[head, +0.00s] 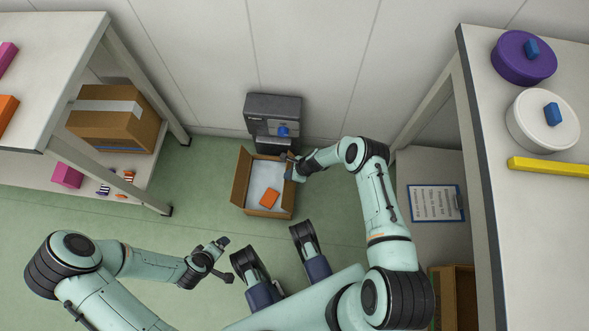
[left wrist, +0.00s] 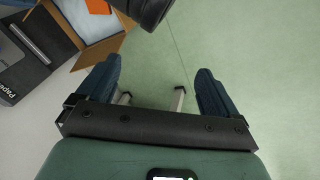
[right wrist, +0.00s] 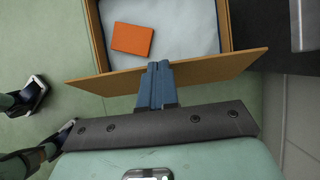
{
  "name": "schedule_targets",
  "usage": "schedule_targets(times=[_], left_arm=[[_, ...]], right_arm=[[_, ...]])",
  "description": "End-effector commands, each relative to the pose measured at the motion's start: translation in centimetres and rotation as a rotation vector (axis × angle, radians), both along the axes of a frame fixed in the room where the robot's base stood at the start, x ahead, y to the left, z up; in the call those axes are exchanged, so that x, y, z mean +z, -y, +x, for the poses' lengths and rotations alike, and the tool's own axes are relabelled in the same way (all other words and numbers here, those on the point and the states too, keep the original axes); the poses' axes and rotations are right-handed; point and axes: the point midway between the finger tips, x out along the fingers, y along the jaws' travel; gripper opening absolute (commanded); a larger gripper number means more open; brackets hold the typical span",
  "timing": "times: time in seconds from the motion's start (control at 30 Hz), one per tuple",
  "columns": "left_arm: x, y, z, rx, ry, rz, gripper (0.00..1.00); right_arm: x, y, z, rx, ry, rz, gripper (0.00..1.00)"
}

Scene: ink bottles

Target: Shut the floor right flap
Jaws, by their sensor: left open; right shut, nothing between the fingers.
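The open cardboard box (head: 268,213) stands on the floor, with a pale lining and an orange item (head: 270,198) inside. Its right flap (head: 289,196) stands up at the right side. The right wrist view shows this flap (right wrist: 215,66) as a brown board tilted outward from the box. My right gripper (head: 287,162) is shut and empty at the flap; its fingertips (right wrist: 159,66) overlap the board, and I cannot tell whether they touch. The left flap (head: 242,177) is also up. My left gripper (head: 226,260) is open and empty, in front and left of the box.
A dark grey machine (head: 273,107) stands behind the box against the wall. A shelf table (head: 50,45) is on the left, with a closed carton (head: 113,132) below. Another table (head: 540,215) is on the right, with a clipboard (head: 436,203) beneath. Green floor lies free left of the box.

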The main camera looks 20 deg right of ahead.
Motion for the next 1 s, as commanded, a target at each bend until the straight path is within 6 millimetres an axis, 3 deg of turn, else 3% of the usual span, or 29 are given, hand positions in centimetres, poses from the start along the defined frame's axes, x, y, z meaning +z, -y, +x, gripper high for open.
schedule_targets(times=[0.03,0.33,1.0], left_arm=[[-0.6,-0.4,0.4,0.005,0.006,0.006,0.94],[-2.8,-1.5,-1.9,0.007,-0.085,-0.002,0.94],[-3.2,-1.8,-2.4,0.008,-0.107,-0.004,0.94]], right_arm=[[-0.3,-0.3,0.2,0.002,0.000,0.000,0.00],[-0.7,-1.8,1.1,0.002,0.000,-0.001,0.00],[-0.7,-2.1,1.3,0.002,0.001,0.000,0.00]])
